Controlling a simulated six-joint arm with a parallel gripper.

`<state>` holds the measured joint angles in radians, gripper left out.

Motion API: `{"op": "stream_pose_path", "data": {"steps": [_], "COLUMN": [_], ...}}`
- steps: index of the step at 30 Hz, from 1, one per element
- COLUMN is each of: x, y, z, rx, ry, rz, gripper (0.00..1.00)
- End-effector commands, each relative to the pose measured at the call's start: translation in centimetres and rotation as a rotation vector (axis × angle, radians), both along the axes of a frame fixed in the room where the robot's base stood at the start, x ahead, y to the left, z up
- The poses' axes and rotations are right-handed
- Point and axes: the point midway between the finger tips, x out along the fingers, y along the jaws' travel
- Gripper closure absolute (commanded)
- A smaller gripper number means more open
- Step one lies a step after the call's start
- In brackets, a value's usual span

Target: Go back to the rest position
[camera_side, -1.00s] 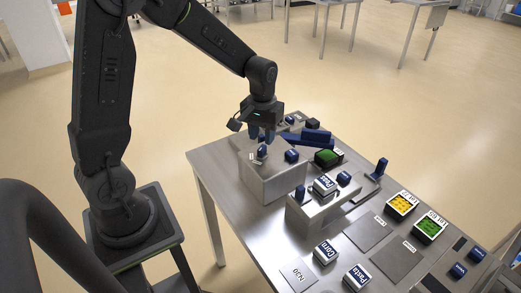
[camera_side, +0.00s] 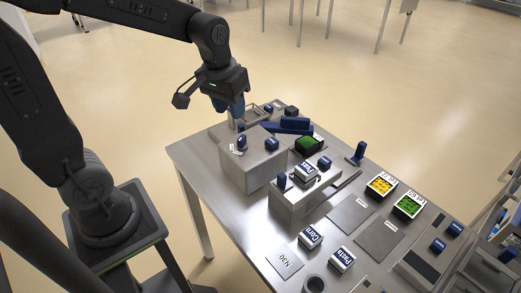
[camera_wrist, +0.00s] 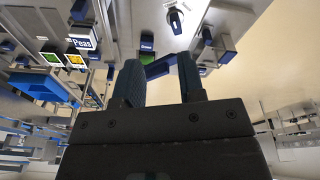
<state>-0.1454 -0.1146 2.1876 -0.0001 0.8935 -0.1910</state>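My gripper (camera_side: 237,106) hangs above the back left of the steel table, clear of the metal box with blue knobs (camera_side: 254,168). In the wrist view its two blue fingers (camera_wrist: 160,85) stand apart with nothing between them, so it is open and empty. A blue knob (camera_side: 242,142) stands on top of the box, below and apart from the fingers. A second blue knob (camera_side: 272,144) sits beside it.
A tray with green contents (camera_side: 308,145) lies behind the slide fixture (camera_side: 292,203). Blocks labelled Corn (camera_side: 311,237) and Pasta (camera_side: 342,260) stand at the front. Yellow (camera_side: 381,185) and green (camera_side: 408,206) trays lie at right. Air around my gripper is free.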

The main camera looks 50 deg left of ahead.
Motion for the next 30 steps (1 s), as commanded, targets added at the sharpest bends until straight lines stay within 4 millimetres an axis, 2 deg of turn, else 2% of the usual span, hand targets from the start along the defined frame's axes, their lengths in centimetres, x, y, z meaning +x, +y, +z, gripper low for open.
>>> {"op": "stream_pose_path", "data": {"steps": [1,6,12,18,30], "x": [-1.4,-5.9,-10.0,-11.5,-11.6], "y": [-0.8,-2.8,-4.2,-4.6,-4.6], "z": [1.3,3.8,4.9,5.0,5.0], "rx": [0.01,0.042,0.072,0.085,0.086], "ry": [-0.042,-0.162,-0.269,-0.31,-0.311], "rz": [-0.04,-0.166,-0.281,-0.325,-0.326], "gripper": [0.64,0.64,0.64,0.64,0.64]}}
